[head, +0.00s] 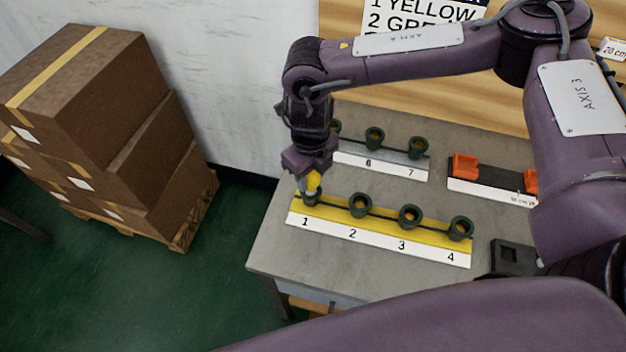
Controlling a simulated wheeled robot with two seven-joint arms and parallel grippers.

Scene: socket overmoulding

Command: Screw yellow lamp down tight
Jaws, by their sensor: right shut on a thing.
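The yellow lamp (313,181) is upright at socket 1 (311,197), at the left end of the yellow socket strip (335,210). My right gripper (310,176) is above that socket, pointing down and shut on the lamp. The lamp's lower end meets the socket, but I cannot tell how deep it sits. Sockets 2 (360,205), 3 (409,216) and 4 (461,228) on the same strip look empty. My left gripper is not in view.
A second strip (385,160) with dark sockets, labelled 6 and 7, stands behind. Orange holders (465,165) are at the right. A dark block (513,257) lies near the front right. Stacked boxes (110,120) stand on the floor at left. The table's (300,255) front left is clear.

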